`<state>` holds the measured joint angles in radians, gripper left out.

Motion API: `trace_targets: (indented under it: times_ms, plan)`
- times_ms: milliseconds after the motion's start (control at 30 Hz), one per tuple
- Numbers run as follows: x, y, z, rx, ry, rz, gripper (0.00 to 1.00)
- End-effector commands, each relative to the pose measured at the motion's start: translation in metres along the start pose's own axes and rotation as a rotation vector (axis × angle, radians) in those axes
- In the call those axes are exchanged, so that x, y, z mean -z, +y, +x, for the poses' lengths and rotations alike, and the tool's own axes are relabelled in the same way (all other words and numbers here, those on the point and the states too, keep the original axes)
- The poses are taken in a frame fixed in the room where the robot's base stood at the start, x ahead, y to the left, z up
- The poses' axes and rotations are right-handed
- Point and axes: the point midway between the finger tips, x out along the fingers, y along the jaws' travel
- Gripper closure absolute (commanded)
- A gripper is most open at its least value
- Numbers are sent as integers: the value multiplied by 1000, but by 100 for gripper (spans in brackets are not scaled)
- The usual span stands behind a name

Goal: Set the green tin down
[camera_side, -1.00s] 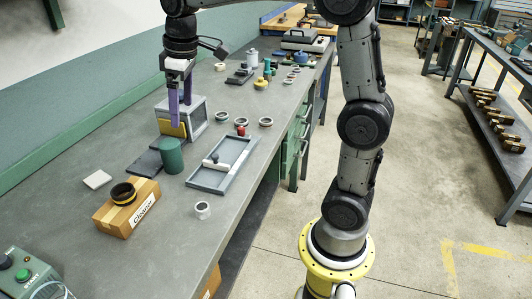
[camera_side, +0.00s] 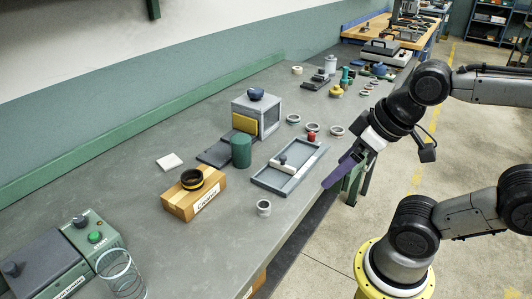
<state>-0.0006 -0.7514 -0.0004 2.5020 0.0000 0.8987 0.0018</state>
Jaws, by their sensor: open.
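The green tin (camera_side: 241,151) stands upright on the grey bench, at the right end of a dark flat plate (camera_side: 215,152). I cannot tell whether its base touches the plate. My gripper (camera_side: 328,184), with purple fingers, is to the right of the tin, over the front edge of the bench and clear of the tin. It is open and nothing shows between its fingers, though they overlap in this view.
A grey box (camera_side: 268,122) with a dark blue round piece (camera_side: 257,94) on top stands behind the tin. A grey tray (camera_side: 272,182) lies to the right. A cardboard box (camera_side: 181,207) carrying a black ring (camera_side: 193,179) is in front. Several small rings lie beyond the tray.

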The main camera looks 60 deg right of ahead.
Motion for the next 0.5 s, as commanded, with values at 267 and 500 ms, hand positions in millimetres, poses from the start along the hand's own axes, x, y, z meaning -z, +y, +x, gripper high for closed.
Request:
trace_targets:
  times_ms: [267, 500]
  plan:
    - [12, 0, 0, -2, 50, 5, 11]
    - [96, 6, -4, -28, 378, -1, 11]
